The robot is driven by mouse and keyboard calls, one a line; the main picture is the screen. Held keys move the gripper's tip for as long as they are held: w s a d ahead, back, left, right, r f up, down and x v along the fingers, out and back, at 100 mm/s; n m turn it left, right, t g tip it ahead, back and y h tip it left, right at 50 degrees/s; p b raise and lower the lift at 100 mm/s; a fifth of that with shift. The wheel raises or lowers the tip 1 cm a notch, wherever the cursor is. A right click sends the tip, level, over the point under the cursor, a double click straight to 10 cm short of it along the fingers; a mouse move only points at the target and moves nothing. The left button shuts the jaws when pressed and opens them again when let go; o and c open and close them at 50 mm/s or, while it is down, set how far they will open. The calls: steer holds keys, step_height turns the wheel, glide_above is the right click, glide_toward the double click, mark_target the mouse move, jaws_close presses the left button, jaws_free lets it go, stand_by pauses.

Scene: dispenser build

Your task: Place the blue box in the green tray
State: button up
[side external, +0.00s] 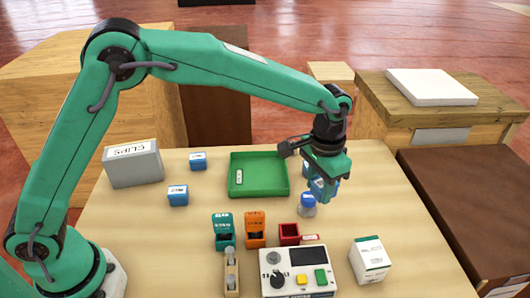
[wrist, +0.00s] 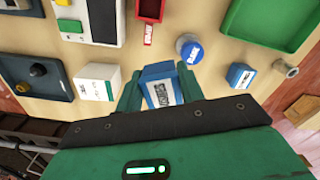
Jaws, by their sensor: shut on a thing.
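My gripper (side external: 322,190) is shut on a blue box with a white label; the box (wrist: 162,92) shows between the two green fingers in the wrist view. In the side view the held box is mostly covered by the fingers, right of the green tray (side external: 265,178). The tray also shows at the upper right of the wrist view (wrist: 262,30). It holds a small white piece (side external: 239,177) at its left side. Other blue boxes stand on the table left of the tray, one at the back (side external: 198,161) and one nearer (side external: 178,195).
A blue-topped jar (side external: 307,206) stands just below my gripper in the side view. Another small blue box (wrist: 240,76) stands beside it in the wrist view. Teal and orange dispensers (side external: 255,230), a red bin (side external: 289,234) and a control box (side external: 297,272) fill the front.

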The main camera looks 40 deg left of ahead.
steer(key=s+a+n, duration=0.3)
steer(key=a+n, duration=0.1)
steer(key=a, duration=0.9)
glide_above(255, 178)
step_height(255, 178, down, 7)
steer(key=shift+f, duration=0.1)
steer(key=shift+s+f, duration=0.1)
steer(key=shift+f, duration=1.85)
steer(key=shift+f, duration=0.15)
steer(key=o, duration=1)
steer(key=shift+o, duration=0.2)
step_height(255, 178, up, 12)
steer(key=shift+r, duration=0.2)
